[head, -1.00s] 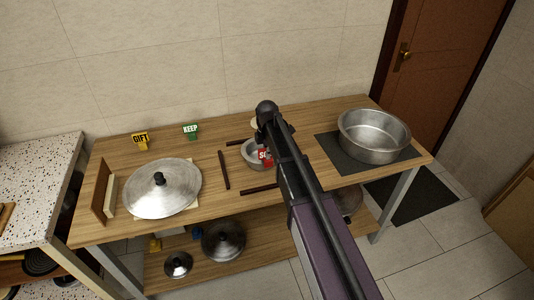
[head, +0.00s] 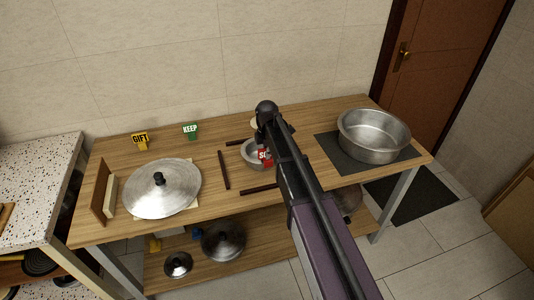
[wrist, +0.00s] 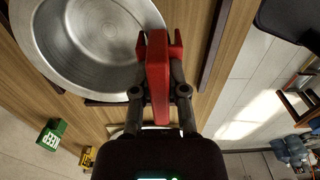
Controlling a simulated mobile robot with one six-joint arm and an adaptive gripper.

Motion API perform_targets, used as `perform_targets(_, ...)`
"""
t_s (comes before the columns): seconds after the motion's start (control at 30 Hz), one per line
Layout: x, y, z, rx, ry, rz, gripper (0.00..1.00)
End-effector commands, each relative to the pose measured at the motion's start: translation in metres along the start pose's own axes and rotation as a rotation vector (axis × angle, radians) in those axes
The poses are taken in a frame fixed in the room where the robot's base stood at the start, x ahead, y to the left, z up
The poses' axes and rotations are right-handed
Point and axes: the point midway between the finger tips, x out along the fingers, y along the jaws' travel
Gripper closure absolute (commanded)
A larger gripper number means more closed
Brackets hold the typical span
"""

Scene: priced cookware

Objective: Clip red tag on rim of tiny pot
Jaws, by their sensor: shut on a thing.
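The tiny pot (head: 249,152) is a small grey metal pot on the wooden table, partly hidden behind my arm. It also fills the upper left of the wrist view (wrist: 85,55). The red tag (head: 264,155) shows white letters, partly covered, at the pot's right side. In the wrist view the red tag (wrist: 157,75) stands between my fingers and overlaps the pot's rim. I cannot tell whether it grips the rim. My gripper (wrist: 160,93) is shut on the red tag. In the head view my arm hides the fingers.
Dark bars (head: 224,170) lie around the pot. A big pot (head: 374,137) stands on a dark mat at right. A large lid (head: 162,190) lies at left. Yellow GIFT (head: 140,141) and green KEEP (head: 190,131) tags stand at the back. More lids (head: 222,241) are on the shelf below.

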Motion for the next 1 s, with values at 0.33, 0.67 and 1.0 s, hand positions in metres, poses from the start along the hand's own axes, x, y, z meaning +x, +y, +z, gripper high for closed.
perform_targets(0.33,0.008,0.0,0.0,0.0,0.0,0.0,1.0)
perform_targets(0.67,0.015,0.0,0.0,0.0,0.0,0.0,1.0)
perform_targets(1.0,0.015,0.0,0.0,0.0,0.0,0.0,0.67)
